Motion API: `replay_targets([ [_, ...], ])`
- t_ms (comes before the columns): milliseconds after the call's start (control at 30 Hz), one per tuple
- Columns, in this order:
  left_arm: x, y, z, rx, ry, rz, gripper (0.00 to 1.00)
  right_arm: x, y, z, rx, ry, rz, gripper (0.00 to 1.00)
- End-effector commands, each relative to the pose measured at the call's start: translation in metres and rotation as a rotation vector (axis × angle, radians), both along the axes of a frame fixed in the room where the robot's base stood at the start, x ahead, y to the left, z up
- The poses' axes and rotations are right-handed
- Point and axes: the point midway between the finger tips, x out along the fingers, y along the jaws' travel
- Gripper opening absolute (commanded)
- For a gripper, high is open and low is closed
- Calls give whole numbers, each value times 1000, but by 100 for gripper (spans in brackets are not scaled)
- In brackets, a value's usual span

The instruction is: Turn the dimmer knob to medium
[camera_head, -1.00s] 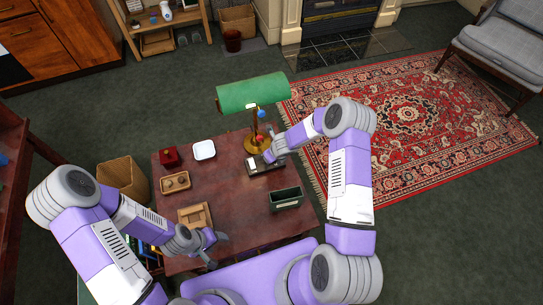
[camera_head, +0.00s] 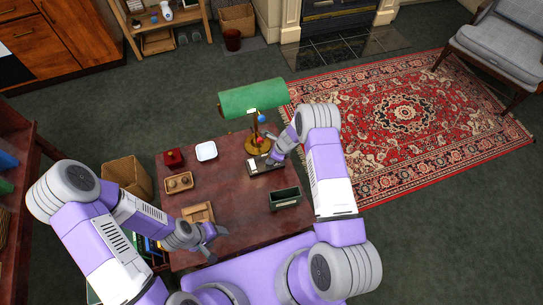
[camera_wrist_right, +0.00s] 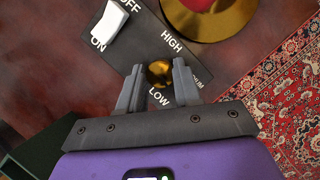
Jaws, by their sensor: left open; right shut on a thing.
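The dimmer plate (camera_head: 257,166) is a dark panel on the desk at the lamp's foot. In the right wrist view, the dimmer knob (camera_wrist_right: 159,72) is round and brass, with HIGH above it, LOW below it and a partly hidden label ending in "UM" to its right. My right gripper (camera_wrist_right: 158,84) is shut on the knob, one finger on each side. It also shows at the plate in the head view (camera_head: 271,160). The knob's pointer cannot be made out. My left gripper (camera_head: 214,242) is open and empty over the desk's front left.
A white rocker switch (camera_wrist_right: 109,22) marked ON and OFF sits on the same plate. The green-shaded lamp (camera_head: 252,98) stands just behind it. A dark open box (camera_head: 285,200), a wooden tray (camera_head: 179,183) and a white dish (camera_head: 206,151) stand on the desk (camera_head: 232,183).

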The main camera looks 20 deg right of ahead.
Motion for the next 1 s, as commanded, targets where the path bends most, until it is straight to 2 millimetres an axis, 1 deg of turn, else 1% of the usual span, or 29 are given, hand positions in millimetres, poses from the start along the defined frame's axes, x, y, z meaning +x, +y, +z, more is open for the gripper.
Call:
replay_targets([
  [33,0,0,-7,0,0,0,62,2,-1,-3,-3,-3,47,3],
  [400,0,0,-42,0,0,0,62,3,-2,-4,-2,-2,393,3],
  [600,0,0,-58,0,0,0,62,4,-2,-4,0,-2,550,3],
  [800,0,0,-69,0,0,0,62,4,-2,-3,0,-1,666,3],
  [1000,0,0,-75,0,0,0,62,5,-1,-2,0,-1,734,3],
])
